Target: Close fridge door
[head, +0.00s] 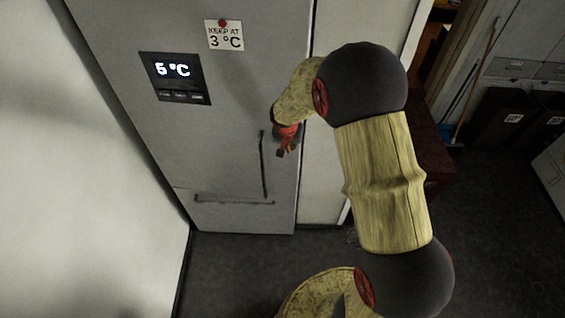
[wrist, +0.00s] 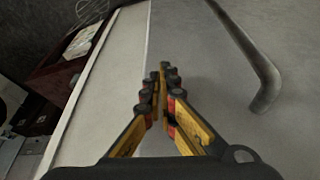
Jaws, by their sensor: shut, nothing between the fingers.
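The grey fridge door (head: 232,100) fills the left middle of the head view and looks flush with the fridge front. It carries a display reading 5 °C (head: 174,72). Its dark vertical handle (head: 263,165) is on the right side of the door; it also shows in the wrist view (wrist: 255,55). My gripper (head: 284,150) is shut and empty, close to the door's right edge, just right of the handle's upper end. In the wrist view the closed fingertips (wrist: 163,72) lie beside the door edge. I cannot tell whether they touch the door.
A horizontal dark bar (head: 235,200) is low on the door. A paper sign (head: 225,35) hangs above. A pale wall (head: 80,170) stands close on the left. A dark red cabinet (head: 440,155) and dark bins (head: 497,115) stand at right. The dark floor (head: 510,235) at lower right is clear.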

